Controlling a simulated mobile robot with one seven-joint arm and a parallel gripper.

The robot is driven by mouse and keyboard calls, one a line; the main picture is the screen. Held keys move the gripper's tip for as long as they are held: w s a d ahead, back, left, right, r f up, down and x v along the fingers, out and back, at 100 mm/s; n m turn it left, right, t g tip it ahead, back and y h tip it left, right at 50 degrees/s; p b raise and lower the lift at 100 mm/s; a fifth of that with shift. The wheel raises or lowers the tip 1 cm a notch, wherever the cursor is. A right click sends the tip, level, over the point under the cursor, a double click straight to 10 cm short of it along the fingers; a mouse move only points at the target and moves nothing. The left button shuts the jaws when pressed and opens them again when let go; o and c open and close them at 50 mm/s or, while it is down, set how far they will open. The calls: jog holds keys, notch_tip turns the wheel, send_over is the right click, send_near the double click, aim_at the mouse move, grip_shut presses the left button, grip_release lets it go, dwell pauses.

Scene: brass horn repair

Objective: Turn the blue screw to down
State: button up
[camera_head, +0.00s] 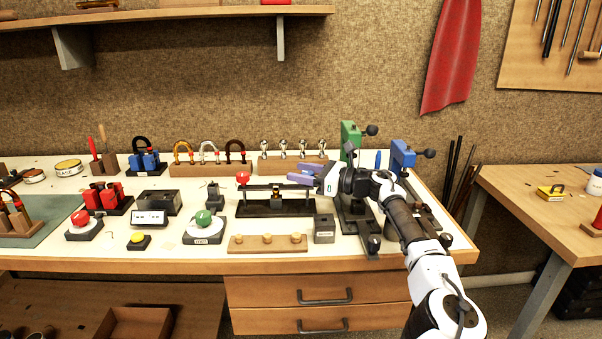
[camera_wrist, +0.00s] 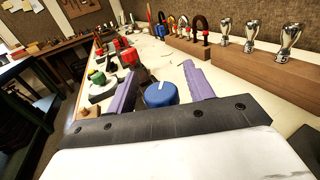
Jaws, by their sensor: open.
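The blue screw (camera_wrist: 161,94) is a round blue knob with a short white line on its top. In the wrist view it shows between the two purple fingers of my gripper (camera_wrist: 162,68), close to the palm. The white line points up the picture, tilted slightly to the right. My gripper is open, one finger on each side of the knob, with visible gaps. I cannot tell how deep the fingers reach around it. In the head view my gripper (camera_head: 302,174) is over the bench's right part, fingers pointing left; I cannot make out the blue screw there.
A wooden block with silver mouthpieces (camera_head: 294,149) stands behind my gripper. A black rail fixture (camera_head: 262,207) lies in front of it. Green (camera_head: 351,136) and blue (camera_head: 402,155) lever tools stand to the right. A red knob (camera_head: 243,177) is to the left.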

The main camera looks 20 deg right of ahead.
jog(key=b+v, duration=0.1)
jog(key=v, duration=0.6)
jog(key=shift+b, duration=0.3)
